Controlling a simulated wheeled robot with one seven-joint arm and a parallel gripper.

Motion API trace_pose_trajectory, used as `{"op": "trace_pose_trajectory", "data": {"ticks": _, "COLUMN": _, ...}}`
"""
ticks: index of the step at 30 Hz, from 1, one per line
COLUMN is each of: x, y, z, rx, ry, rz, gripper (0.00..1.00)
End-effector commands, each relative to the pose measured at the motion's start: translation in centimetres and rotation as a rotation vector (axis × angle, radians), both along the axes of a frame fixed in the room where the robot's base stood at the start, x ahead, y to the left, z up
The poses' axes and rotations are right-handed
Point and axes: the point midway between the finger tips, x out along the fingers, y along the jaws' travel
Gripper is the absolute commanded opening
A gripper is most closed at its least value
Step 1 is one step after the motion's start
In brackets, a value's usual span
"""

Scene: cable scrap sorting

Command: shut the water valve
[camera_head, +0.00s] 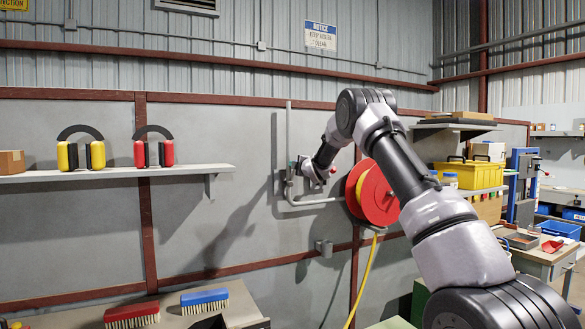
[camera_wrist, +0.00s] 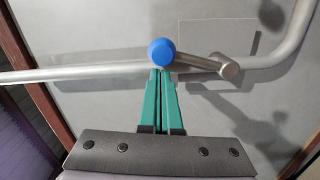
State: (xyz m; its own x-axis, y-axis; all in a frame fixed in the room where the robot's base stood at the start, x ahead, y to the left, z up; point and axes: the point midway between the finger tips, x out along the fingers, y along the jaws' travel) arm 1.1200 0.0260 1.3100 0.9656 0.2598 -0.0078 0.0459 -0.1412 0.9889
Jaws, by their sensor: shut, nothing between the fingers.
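The water valve shows in the wrist view as a grey lever arm (camera_wrist: 205,62) with a round blue knob (camera_wrist: 162,52) at one end and a grey cylindrical end (camera_wrist: 230,70) at the other. It lies across a grey pipe (camera_wrist: 80,74), at a slight slant to it. My gripper (camera_wrist: 160,73) has its teal fingers shut together, empty, with the tips right at the knob's lower edge; I cannot tell whether they touch. In the head view my gripper (camera_head: 300,167) is at the wall pipe (camera_head: 289,130), and my wrist hides most of the valve.
A red hose reel (camera_head: 378,194) with a yellow hose (camera_head: 361,280) hangs close right of my gripper. A shelf (camera_head: 110,174) with red and yellow earmuffs is at left. A bench (camera_head: 240,312) with brushes stands below. A yellow crate (camera_head: 470,175) is at right.

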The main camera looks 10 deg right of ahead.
Motion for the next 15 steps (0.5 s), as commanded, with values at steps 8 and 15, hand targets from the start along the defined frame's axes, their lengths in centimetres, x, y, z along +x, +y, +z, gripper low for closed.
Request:
{"op": "trace_pose_trajectory", "data": {"ticks": 8, "x": 0.7, "y": -2.0, "z": -0.3, "rx": 0.252, "ry": 0.082, "rz": -0.004, "gripper": 0.0}}
{"op": "trace_pose_trajectory", "data": {"ticks": 15, "x": 1.3, "y": -3.9, "z": -1.0, "rx": 0.47, "ry": 0.153, "rz": -0.004, "gripper": 0.0}}
